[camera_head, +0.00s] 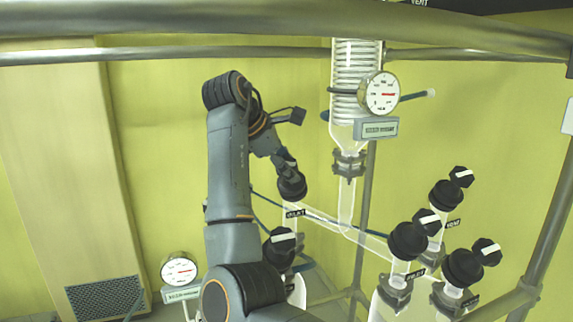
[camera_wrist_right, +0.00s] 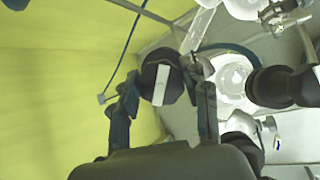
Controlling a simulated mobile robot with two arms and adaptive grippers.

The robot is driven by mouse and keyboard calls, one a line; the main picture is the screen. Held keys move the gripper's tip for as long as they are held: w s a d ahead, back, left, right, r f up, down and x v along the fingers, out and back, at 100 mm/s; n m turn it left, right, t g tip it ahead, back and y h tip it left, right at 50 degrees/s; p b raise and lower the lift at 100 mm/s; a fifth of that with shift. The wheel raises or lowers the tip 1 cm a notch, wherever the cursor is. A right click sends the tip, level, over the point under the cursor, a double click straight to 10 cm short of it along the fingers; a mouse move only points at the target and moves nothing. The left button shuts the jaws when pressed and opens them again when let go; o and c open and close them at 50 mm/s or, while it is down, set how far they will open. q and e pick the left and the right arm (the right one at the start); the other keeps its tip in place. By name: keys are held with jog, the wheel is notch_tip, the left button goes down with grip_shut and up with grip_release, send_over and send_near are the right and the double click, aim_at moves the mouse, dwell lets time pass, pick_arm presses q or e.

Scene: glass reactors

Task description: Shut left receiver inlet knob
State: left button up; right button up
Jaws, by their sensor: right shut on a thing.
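The left receiver inlet knob (camera_head: 292,187) is a black knob on a glass branch in the head view, just above a small dark label. My right gripper (camera_head: 286,168) reaches down to it from above and is shut on it, covering its top. In the right wrist view, a black knob with a white stripe (camera_wrist_right: 161,82) sits between the two fingers of my right gripper (camera_wrist_right: 165,100). The fingertips flank its sides. My left gripper is in neither view.
Another black knob (camera_head: 280,246) with a white stripe stands just below. Several more black knobs (camera_head: 408,240) stand on glass fittings at right. A glass condenser (camera_head: 345,110) with a round gauge (camera_head: 380,93) hangs above. A metal rail (camera_head: 200,53) crosses the top.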

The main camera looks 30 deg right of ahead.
jog(key=m, duration=0.3)
jog(key=m+g+y, duration=0.1)
jog(key=m, duration=0.3)
jog(key=shift+y, duration=0.3)
jog(key=m+y, duration=0.1)
jog(key=m, duration=0.3)
jog(key=shift+a+f+g, duration=0.1)
jog(key=shift+g, duration=0.2)
jog(key=m+y, duration=0.1)
jog(key=m, duration=0.2)
jog(key=m+y, duration=0.1)
jog(key=m, duration=0.2)
jog(key=shift+m, duration=0.4)
jog(key=m+t, duration=0.1)
jog(key=m, duration=0.2)
jog(key=shift+a+f+y, duration=0.1)
jog(key=shift+y, duration=0.3)
jog(key=m, duration=0.3)
jog(key=m+t+y, duration=0.1)
jog(key=m, duration=0.2)
jog(key=shift+m+t, duration=0.3)
jog(key=o, duration=1.2)
jog(key=shift+c, duration=0.2)
jog(key=shift+w, duration=0.1)
